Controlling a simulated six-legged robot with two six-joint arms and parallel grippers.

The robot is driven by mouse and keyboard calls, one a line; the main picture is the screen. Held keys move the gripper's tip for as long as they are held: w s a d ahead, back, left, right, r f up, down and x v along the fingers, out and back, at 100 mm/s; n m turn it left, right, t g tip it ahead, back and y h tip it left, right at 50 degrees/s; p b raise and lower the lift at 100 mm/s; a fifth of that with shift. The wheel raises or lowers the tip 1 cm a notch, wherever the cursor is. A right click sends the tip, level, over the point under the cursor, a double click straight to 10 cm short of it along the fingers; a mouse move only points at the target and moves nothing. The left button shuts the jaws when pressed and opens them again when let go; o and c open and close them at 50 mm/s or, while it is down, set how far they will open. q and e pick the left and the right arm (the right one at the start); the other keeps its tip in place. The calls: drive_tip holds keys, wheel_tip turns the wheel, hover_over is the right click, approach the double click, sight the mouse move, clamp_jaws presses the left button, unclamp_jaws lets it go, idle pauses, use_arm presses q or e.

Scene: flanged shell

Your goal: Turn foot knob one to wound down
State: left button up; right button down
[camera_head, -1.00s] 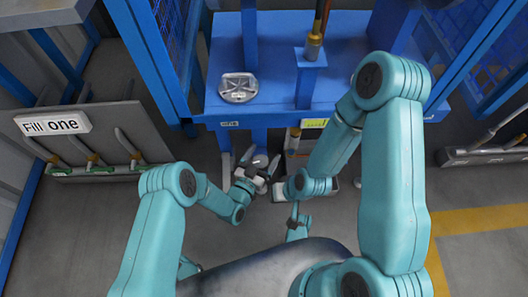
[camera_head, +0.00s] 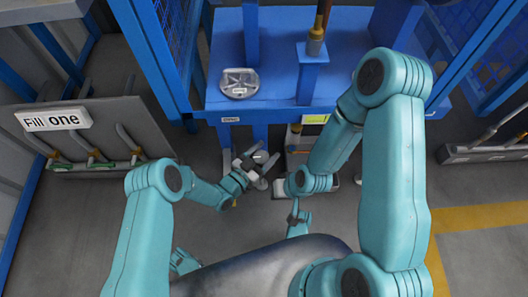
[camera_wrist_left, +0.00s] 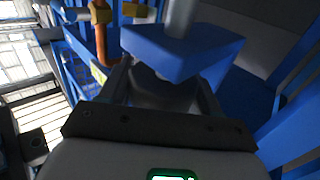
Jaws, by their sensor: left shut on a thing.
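The foot knob (camera_wrist_left: 160,94) is a dark grey round piece under a square blue plate (camera_wrist_left: 180,52) in the left wrist view. The two fingers of my left gripper (camera_wrist_left: 163,88) stand on either side of it and are shut on it. In the head view my left gripper (camera_head: 261,166) is low at the front of the blue bench (camera_head: 285,75), beside its leg, and mostly hides the knob. My right arm ends near a pale block right of there; its fingers cannot be made out.
A "Fill one" panel (camera_head: 100,125) with hoses stands at left. Blue mesh frames flank the bench. Open floor lies in front.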

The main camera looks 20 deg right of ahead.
idle(0.3)
use_arm(q)
drive_tip(key=o, duration=1)
drive_tip(key=shift+c, duration=0.2)
drive_tip(key=shift+s+a, duration=0.1)
